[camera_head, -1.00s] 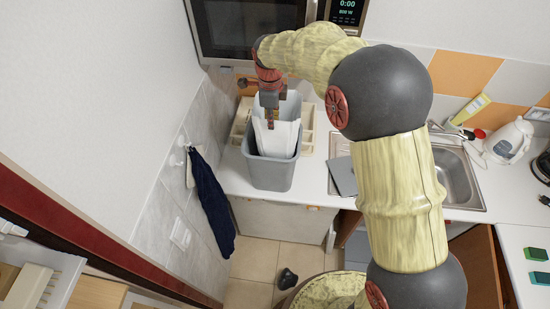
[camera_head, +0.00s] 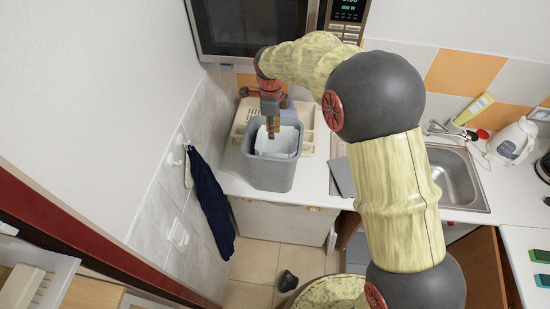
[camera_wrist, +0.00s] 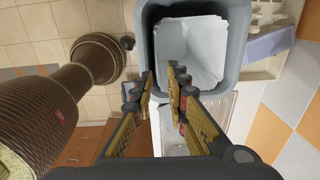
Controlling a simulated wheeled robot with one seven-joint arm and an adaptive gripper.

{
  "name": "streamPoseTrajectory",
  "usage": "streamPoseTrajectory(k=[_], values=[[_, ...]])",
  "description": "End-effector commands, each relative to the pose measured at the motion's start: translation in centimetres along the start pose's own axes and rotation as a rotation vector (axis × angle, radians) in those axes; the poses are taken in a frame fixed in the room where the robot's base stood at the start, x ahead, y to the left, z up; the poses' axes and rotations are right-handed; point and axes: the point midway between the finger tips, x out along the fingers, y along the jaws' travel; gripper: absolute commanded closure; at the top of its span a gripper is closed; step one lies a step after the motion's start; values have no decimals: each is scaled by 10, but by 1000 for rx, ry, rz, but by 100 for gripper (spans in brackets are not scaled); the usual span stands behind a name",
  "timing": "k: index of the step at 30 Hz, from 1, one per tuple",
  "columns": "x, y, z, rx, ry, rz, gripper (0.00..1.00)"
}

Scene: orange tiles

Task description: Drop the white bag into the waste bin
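The white bag (camera_head: 278,140) lies inside the grey waste bin (camera_head: 271,176), which stands on the counter in the head view. In the wrist view the white bag (camera_wrist: 190,50) is down within the rim of the bin (camera_wrist: 238,42). My gripper (camera_head: 270,132) hangs above the bin opening in the head view. In the wrist view my gripper (camera_wrist: 162,78) has its two fingers apart with nothing between them. The fingertips appear clear of the bag.
A cream rack (camera_head: 308,128) stands behind the bin. A microwave (camera_head: 250,28) is above at the back. The sink (camera_head: 455,178) lies to the right, and a dark cloth (camera_head: 211,202) hangs on the left wall.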

Motion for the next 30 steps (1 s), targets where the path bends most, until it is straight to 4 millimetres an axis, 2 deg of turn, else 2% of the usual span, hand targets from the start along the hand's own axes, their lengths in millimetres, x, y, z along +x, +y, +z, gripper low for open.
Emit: streamPoseTrajectory(k=[4, 12, 16, 20, 30], values=[[0, 0, 0, 0, 0, 0, 74], [0, 0, 0, 0, 0, 0, 74], [-7, -1, 0, 0, -1, -2, 74], [-27, -1, 0, 0, -2, -3, 74], [-93, -1, 0, 0, -1, -2, 74]])
